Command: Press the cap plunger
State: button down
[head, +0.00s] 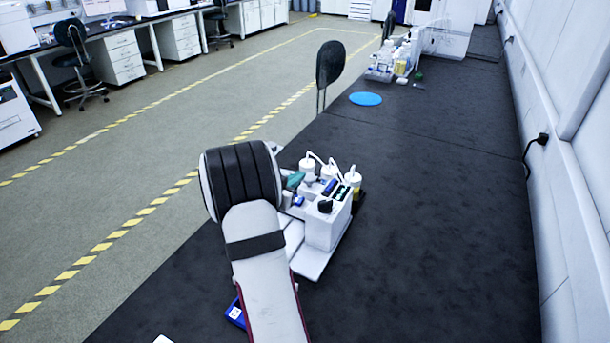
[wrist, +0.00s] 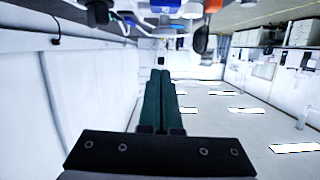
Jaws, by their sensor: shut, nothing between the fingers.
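The white chromatography stack (head: 322,232) stands on the dark bench with bottles, tubes and small modules on top. A round black knob (head: 325,206) sits at its near top edge. I cannot tell which part is the cap plunger. My gripper (head: 296,180), with teal fingers, is at the stack's left side, mostly hidden behind my arm. In the wrist view my gripper's dark green fingers (wrist: 158,73) are shut together and empty. That view appears upside down, with parts of the stack, including a black part (wrist: 97,13) and an orange part (wrist: 213,5), along its top edge.
White-capped bottles (head: 353,178) with tubing stand at the stack's back. A blue disc (head: 366,99) and a group of bottles (head: 392,66) lie farther along the bench. A blue box (head: 236,314) is near my arm. The bench (head: 440,240) right of the stack is clear.

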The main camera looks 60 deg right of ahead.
jog(key=v, duration=0.3)
jog(key=shift+a, duration=0.4)
dwell(0.3)
jog(key=w+a+r+n+t+y, duration=0.25)
jog(key=w+a+t, duration=0.25)
jog(key=w+a, duration=0.3)
jog(key=w+a+n+t+y, duration=0.3)
jog(key=a+n+y, duration=0.55)
jog(key=a, duration=1.65)
jog(key=s+a+g+y, duration=0.4)
jog(key=s+a+y, duration=0.2)
jog(key=s+a, duration=0.6)
jog(key=s+a+f+n+g, duration=0.1)
jog(key=s+g, duration=0.3)
jog(key=s, duration=1)
jog(key=shift+s+a+n, duration=0.25)
jog(key=shift+a+n, duration=0.25)
jog(key=shift+a, duration=0.15)
